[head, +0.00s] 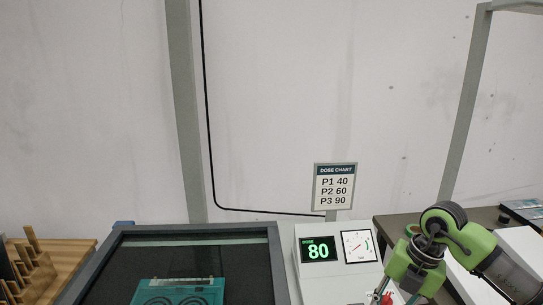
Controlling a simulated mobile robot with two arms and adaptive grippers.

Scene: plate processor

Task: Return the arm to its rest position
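My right arm comes in from the lower right. Its green and dark wrist holds the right gripper (382,298), which points down in front of the white dose panel (284,250). The fingertips are cut off by the bottom edge, near a small red part, so whether they are open or shut is unclear. My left arm and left gripper are not in view.
A dose chart sign (334,187) stands behind. A dark framed bay (130,258) holds a teal plate (180,291). A wooden rack (33,265) stands left; a dark table (392,226) is right.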

